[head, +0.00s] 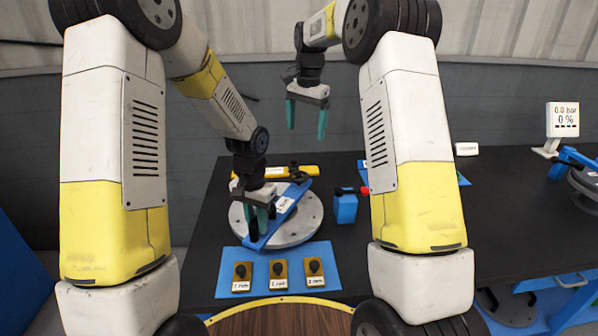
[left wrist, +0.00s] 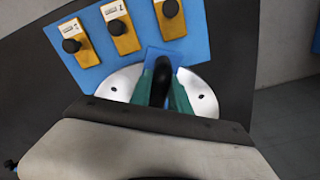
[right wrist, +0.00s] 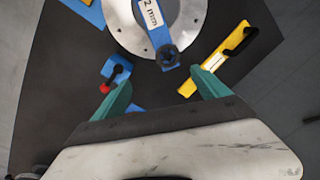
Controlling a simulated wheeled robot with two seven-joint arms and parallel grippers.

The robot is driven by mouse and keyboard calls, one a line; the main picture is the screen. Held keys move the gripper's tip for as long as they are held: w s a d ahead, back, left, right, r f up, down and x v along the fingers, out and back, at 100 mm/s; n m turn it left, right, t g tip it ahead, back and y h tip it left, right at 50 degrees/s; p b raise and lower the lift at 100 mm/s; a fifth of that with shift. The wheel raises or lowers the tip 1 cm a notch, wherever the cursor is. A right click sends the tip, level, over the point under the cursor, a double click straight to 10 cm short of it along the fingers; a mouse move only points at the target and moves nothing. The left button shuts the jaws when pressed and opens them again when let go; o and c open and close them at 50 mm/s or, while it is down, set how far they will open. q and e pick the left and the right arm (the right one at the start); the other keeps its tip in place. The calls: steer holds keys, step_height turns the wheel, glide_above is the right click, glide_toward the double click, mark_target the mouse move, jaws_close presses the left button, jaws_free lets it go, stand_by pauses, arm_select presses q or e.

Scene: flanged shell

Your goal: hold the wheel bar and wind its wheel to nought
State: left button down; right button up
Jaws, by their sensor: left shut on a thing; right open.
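The blue wheel bar (head: 284,212) lies across a round grey flange (head: 310,222) on the black table. My left gripper (head: 260,222) is shut on the black grip at the bar's near end; the left wrist view shows this grip (left wrist: 161,80) between the fingers. The dark wheel (right wrist: 167,56) sits at the bar's other end, beside a label that seems to read "2 mm". My right gripper (head: 306,122) is open and empty, raised above the far side of the table. In the right wrist view its fingers (right wrist: 160,90) point toward the wheel without touching it.
A yellow bar with a black handle (right wrist: 215,70) lies beyond the flange. A blue block (head: 345,209) with a red knob stands right of it. A blue mat (head: 230,270) in front holds yellow blocks with black knobs. A display (head: 563,119) reads 0.0 bar, 0 %.

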steer(key=m, duration=0.1)
glide_above(299, 175)
step_height(299, 175, down, 5)
steer(key=shift+g, duration=0.4)
step_height(299, 175, down, 13)
steer(key=shift+r, duration=0.1)
steer(key=c, duration=1.4)
